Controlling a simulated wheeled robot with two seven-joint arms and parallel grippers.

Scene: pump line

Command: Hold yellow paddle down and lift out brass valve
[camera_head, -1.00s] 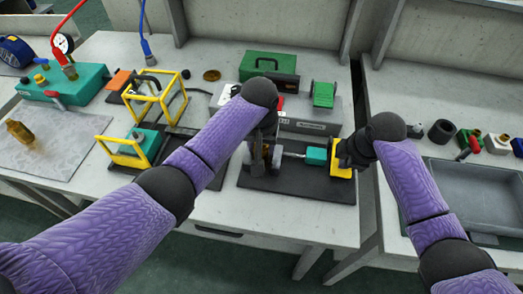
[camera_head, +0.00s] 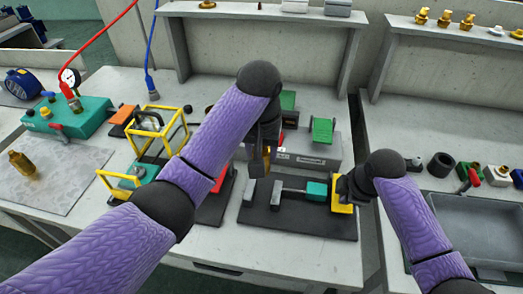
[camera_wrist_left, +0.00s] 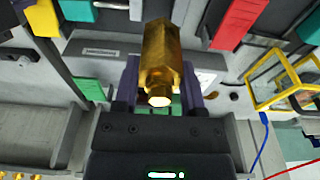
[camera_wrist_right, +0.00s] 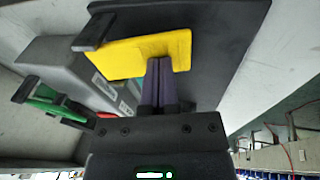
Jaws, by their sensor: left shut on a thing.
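My left gripper (camera_head: 262,160) is shut on the brass valve (camera_wrist_left: 161,62), which stands between its two fingers in the left wrist view. In the head view the valve is mostly hidden by the gripper, above the left part of the black base plate (camera_head: 290,222). The yellow paddle (camera_head: 343,207) is at the right end of that plate, beside a teal block (camera_head: 316,190) on a grey bar. My right gripper (camera_wrist_right: 160,65) has its fingers together against the yellow paddle (camera_wrist_right: 120,55), with nothing seen between them.
A grey box (camera_head: 310,147) with a green paddle (camera_head: 322,130) stands behind the plate. A yellow frame (camera_head: 157,125) and a teal box (camera_head: 65,117) are to the left, near another brass part (camera_head: 22,163) on a grey mat. A grey tray (camera_head: 480,225) is at the right.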

